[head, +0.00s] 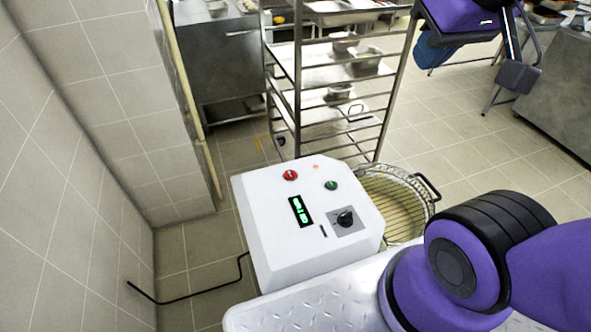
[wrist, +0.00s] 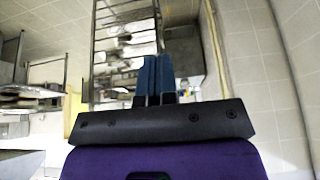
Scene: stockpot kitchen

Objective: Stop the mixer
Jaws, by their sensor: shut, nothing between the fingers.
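The mixer (head: 285,262) is a white machine in the lower middle of the head view. Its sloped top carries a red button (head: 290,175), a green button (head: 331,185), a black knob (head: 345,218) and a lit green display (head: 301,211) too small to read surely. A small red light (head: 315,167) glows near the back edge. A bowl under a round wire guard (head: 398,200) sits at its right side. My gripper (wrist: 155,78) has blue fingers shut together and empty. In the head view, its blue fingers (head: 437,52) are at the top right, well away from the buttons.
A tall metal rack (head: 298,70) with trays and pans stands behind the mixer. A tiled wall (head: 60,180) is close on the left. A black cable (head: 190,297) runs from the mixer to the wall. Open tiled floor (head: 470,150) lies to the right.

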